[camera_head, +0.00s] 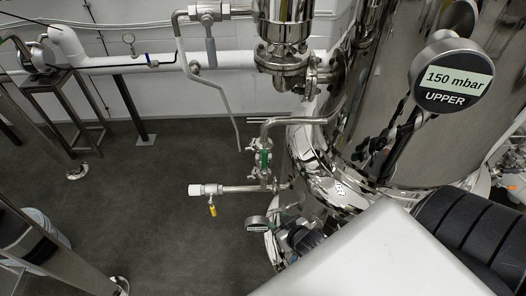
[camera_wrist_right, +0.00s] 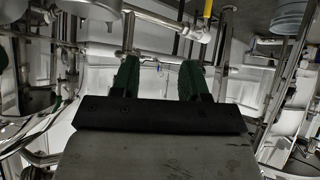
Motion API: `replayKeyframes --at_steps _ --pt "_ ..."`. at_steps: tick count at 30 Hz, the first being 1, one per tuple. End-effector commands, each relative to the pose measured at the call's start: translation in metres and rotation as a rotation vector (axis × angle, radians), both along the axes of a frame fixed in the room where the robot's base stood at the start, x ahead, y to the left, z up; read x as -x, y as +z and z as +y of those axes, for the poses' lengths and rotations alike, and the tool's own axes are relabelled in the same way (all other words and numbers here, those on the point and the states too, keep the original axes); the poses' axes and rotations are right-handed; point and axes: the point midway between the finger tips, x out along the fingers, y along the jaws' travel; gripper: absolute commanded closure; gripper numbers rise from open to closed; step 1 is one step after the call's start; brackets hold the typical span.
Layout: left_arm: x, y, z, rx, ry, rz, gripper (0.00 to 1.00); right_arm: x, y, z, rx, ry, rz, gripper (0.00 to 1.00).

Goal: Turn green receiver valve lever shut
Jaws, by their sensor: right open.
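The green lever (camera_head: 264,158) is small and sits on a thin vertical pipe left of the big steel tank in the head view. It looks roughly upright, but its exact angle is too small to tell. My right gripper (camera_wrist_right: 158,72) shows its two dark green fingers spread apart in the wrist view, with nothing held between them. I cannot pick out the green lever in the wrist view. In the head view my white arm covers the lower right, and a dark part at its far end lies below the lever, apart from it. My left gripper is not in view.
A yellow-handled valve (camera_head: 212,209) with a white end sticks out left below the lever; its yellow handle (camera_wrist_right: 208,9) tops the wrist view. The steel tank (camera_head: 385,110) stands on the right. Grey floor (camera_head: 160,190) is open left.

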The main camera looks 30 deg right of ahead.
Motion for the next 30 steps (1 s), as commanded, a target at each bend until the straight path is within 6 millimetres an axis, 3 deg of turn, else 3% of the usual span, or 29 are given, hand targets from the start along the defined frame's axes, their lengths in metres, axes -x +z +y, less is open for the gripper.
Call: replayKeyframes --at_steps 1,6,9,12,17,30 --pt "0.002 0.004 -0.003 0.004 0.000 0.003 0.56 -0.012 0.021 -0.009 -0.002 -0.002 -0.091 0.55" --pt "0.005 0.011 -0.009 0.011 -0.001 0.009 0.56 -0.038 0.086 -0.032 -0.032 0.013 -0.399 0.55" --pt "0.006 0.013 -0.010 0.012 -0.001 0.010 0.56 -0.045 0.115 -0.039 -0.046 0.033 -0.529 0.55" --pt "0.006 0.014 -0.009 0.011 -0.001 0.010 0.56 -0.048 0.132 -0.043 -0.055 0.049 -0.605 0.55" --pt "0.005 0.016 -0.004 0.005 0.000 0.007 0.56 -0.058 0.139 -0.044 -0.060 0.057 -0.640 0.55" --pt "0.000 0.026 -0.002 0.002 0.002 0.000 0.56 -0.134 0.139 -0.041 -0.060 0.056 -0.637 0.55"
